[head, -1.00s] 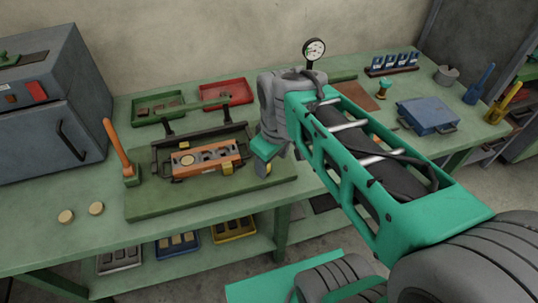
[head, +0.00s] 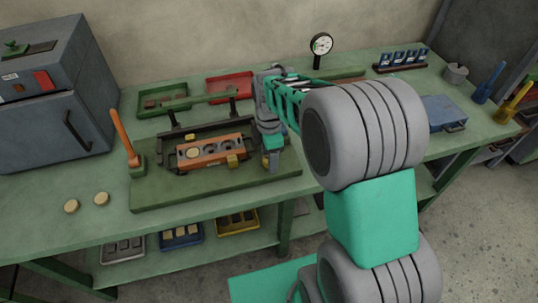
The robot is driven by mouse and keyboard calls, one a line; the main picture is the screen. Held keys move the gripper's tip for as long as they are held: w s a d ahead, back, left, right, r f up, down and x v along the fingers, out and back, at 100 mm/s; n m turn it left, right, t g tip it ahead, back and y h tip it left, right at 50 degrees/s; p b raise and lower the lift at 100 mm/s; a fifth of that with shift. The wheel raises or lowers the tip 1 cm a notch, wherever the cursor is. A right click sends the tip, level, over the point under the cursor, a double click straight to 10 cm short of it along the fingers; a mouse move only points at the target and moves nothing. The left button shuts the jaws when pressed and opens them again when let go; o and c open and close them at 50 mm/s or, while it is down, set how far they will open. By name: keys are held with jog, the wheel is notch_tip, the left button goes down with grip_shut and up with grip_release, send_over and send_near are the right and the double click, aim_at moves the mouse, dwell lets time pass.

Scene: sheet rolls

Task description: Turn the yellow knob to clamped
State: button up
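A fixture on a green base plate (head: 230,190) holds an orange block (head: 213,155) with several round holes, a tan disc (head: 193,153) in the leftmost one. A small yellow knob-like piece (head: 232,161) sits on the block's front side, right of its middle. My gripper (head: 271,163) points down just right of the block, over the plate's right part. A small yellow patch shows at its fingertips; I cannot tell whether it is a knob there or part of the gripper. The fingers are too small to tell open from shut.
An orange lever (head: 124,140) stands left of the fixture. Two tan discs (head: 86,203) lie on the table (head: 60,230) at left. Green (head: 163,100) and red (head: 229,88) trays are behind. A dial gauge (head: 321,45) stands at the back. A blue case (head: 444,112) lies right of my arm.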

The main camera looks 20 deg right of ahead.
grip_shut()
dwell(0.6)
